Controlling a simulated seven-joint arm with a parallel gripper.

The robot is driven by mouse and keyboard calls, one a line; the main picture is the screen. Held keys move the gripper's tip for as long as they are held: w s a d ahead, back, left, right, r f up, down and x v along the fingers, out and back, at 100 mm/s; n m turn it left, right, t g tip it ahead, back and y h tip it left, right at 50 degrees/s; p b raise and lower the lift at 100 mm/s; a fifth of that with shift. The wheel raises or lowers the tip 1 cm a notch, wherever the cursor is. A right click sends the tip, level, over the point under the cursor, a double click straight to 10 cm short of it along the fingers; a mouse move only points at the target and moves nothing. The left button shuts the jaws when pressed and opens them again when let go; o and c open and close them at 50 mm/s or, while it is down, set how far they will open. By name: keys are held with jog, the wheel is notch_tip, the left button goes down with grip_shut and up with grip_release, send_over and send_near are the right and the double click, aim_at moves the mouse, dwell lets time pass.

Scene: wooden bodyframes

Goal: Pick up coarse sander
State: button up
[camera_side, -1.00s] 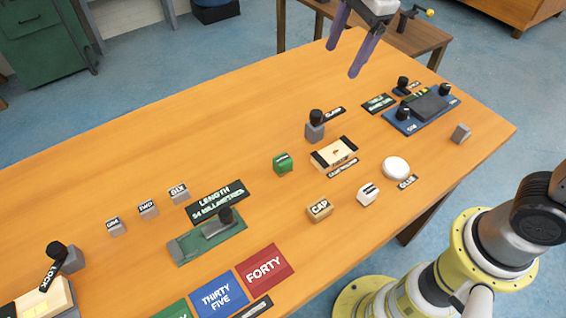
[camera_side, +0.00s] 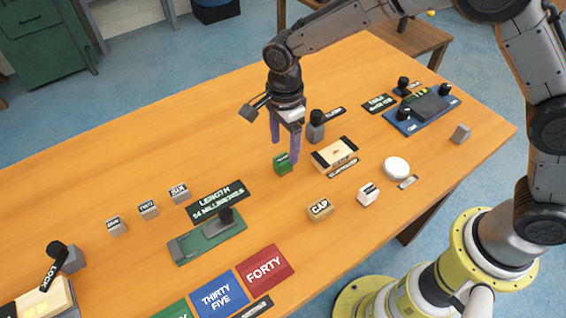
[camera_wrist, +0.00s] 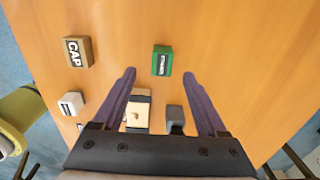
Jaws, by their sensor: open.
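A small green block (camera_side: 283,165) with a dark label on top sits on the wooden table; it also shows in the wrist view (camera_wrist: 162,61). It may be the coarse sander, but I cannot read its label surely. My gripper (camera_side: 284,148) is open and empty, pointing down at the green block, with its purple fingers close to it in the side view. In the wrist view the block lies just beyond the gap between the fingertips (camera_wrist: 159,75). I cannot tell whether a finger touches it.
A wooden block with black ends (camera_side: 334,154) and a grey post with a black knob (camera_side: 316,127) stand close by. A CAP block (camera_side: 320,210), a white block (camera_side: 368,195) and a white disc (camera_side: 396,168) lie nearer.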

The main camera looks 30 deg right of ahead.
aim_at(283, 159)
jog(key=shift+w+a+f, duration=0.1)
jog(key=shift+w+f, duration=0.05)
jog(key=shift+f, duration=2.85)
grip_shut()
